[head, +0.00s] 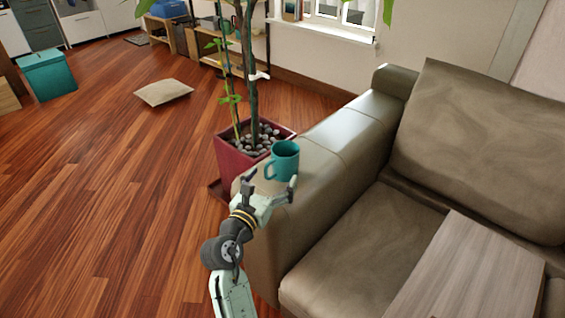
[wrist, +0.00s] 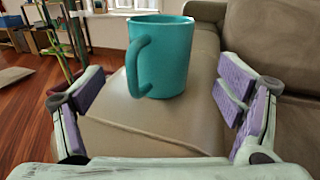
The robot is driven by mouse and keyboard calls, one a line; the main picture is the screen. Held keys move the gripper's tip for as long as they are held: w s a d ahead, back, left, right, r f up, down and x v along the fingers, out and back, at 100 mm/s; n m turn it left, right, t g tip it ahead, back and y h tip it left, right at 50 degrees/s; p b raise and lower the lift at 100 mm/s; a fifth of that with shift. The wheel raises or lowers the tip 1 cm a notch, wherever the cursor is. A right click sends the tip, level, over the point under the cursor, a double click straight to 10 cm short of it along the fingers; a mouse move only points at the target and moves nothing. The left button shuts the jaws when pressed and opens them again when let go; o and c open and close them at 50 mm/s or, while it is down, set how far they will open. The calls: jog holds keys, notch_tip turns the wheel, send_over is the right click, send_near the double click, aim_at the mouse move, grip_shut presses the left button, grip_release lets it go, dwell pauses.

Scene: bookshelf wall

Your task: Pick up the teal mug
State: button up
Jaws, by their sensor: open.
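The teal mug (head: 285,160) stands upright on the near end of the sofa's armrest (head: 340,139). In the wrist view the mug (wrist: 170,58) is a little above the middle, with its handle on the left side facing me. My gripper (head: 268,190) is open and empty, just in front of the mug in the head view. In the wrist view its purple-padded fingers (wrist: 163,100) are spread wide, one on each side, with the mug farther out between them. The fingers do not touch the mug.
A plant in a red pot (head: 233,160) stands close to the armrest, left of the mug. The sofa seat (head: 350,240) lies to the right, with a wooden board (head: 470,270) on it. A cushion (head: 164,92) and a teal box (head: 47,76) are on the floor.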

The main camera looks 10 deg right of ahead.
aim_at(280, 166)
jog(key=p+x, duration=0.1)
jog(key=x, duration=0.7)
jog(key=shift+s+r, duration=0.1)
jog(key=c, duration=1.5)
